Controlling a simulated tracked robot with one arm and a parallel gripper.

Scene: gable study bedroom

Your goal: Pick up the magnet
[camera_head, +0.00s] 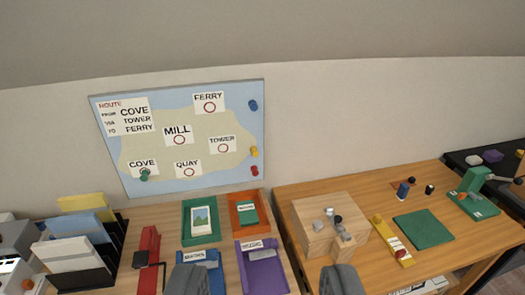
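A map board (190,185) leans or hangs against the back wall with labelled spots and red rings. A green magnet (144,174) sits on it at COVE. A blue magnet (253,105), a yellow magnet (254,152) and a red magnet (255,170) are in a column along its right edge. The picture does not show which magnet is meant. My gripper (264,279) is at the bottom edge, its two dark fingers wide apart. It is open, with nothing held between them, and well short of the board.
Green (187,237), orange (236,223) and purple (270,279) trays and a red object (147,262) lie below the board. A wooden block (312,240) with small knobs stands right. A green mat (423,229) lies beyond. Paper holders (75,262) stand left.

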